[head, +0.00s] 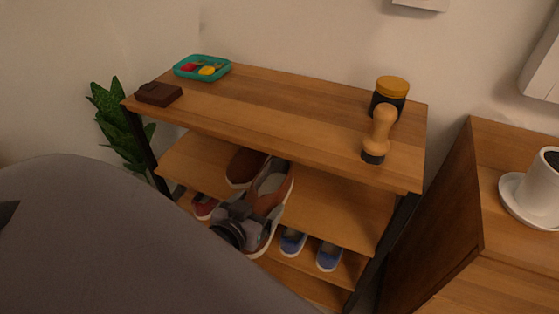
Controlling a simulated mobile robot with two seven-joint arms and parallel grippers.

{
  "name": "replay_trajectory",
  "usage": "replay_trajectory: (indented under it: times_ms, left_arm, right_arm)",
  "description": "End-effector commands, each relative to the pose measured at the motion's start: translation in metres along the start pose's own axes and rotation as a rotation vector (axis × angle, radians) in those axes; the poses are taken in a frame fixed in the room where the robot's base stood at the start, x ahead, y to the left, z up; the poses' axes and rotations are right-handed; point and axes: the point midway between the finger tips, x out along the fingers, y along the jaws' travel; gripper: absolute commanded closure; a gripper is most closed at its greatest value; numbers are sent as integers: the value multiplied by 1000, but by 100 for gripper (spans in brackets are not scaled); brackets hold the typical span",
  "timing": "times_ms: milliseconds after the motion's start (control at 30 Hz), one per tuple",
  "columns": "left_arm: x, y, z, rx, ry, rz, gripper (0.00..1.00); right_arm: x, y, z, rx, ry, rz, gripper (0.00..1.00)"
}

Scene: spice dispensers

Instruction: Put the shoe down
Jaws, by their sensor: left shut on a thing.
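A brown shoe with a white sole edge (276,186) is at the middle shelf (325,208) of a wooden rack. My left gripper (254,218) is shut on this shoe near the shelf's front edge. The gripper hides part of the shoe, and I cannot tell whether the sole touches the shelf. Another brown shoe (246,167) stands just left of it on the same shelf. The right gripper is not in view.
Blue shoes (329,257) and a reddish shoe (204,207) sit on the shelf below. The middle shelf's right side is free.

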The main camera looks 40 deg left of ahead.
Motion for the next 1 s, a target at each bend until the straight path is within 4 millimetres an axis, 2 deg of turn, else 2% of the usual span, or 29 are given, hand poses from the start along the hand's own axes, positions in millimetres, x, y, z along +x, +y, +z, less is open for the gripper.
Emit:
replay_trajectory:
  times_ms: [133, 267, 1000]
  left_arm:
    - [3, 0, -2, 1, 4, 1, 55]
    - [18, 1, -10, 2, 8, 3, 55]
    - [147, 0, -62, 2, 6, -1, 55]
  right_arm:
    - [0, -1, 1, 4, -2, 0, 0]
    - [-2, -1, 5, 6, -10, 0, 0]
    - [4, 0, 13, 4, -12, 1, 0]
